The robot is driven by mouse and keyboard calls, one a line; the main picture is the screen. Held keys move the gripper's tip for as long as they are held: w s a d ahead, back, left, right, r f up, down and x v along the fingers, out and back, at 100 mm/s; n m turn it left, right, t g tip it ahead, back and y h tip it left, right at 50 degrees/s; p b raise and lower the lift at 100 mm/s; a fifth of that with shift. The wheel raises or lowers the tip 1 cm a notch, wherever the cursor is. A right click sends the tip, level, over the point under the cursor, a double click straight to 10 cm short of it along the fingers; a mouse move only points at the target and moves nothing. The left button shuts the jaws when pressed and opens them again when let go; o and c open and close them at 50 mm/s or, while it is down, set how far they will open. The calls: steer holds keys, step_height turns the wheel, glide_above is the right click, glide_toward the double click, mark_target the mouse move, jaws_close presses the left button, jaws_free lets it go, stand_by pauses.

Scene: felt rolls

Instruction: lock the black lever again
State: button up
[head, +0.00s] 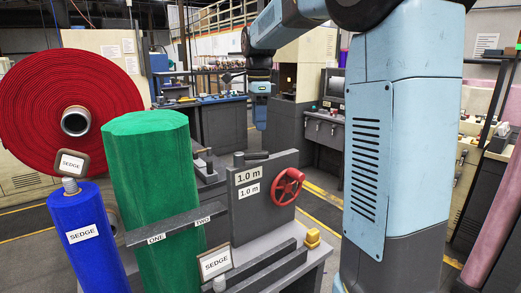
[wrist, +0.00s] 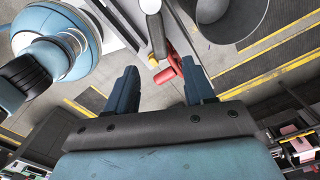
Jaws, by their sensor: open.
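A red handwheel (head: 288,187) is on that plate's right side; red parts also show in the wrist view (wrist: 167,74). My gripper (head: 261,119) hangs above and beyond the plate in the head view, apart from the lever. In the wrist view my gripper (wrist: 160,84) has its fingers spread with nothing held between them. A dark bar (wrist: 157,36) lies beyond the fingertips; I cannot tell whether it is the lever.
A green felt roll (head: 150,185) stands left of the plate, behind a bar marked ONE and TWO (head: 177,226). A blue roll (head: 86,240) and a big red roll (head: 35,115) are farther left.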

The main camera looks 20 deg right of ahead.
mark_target(259, 151)
step_height(259, 151, down, 10)
steer(key=shift+r, duration=0.15)
stand_by(0.4)
jaws_close()
stand_by(0.4)
steer(key=shift+r, duration=0.1)
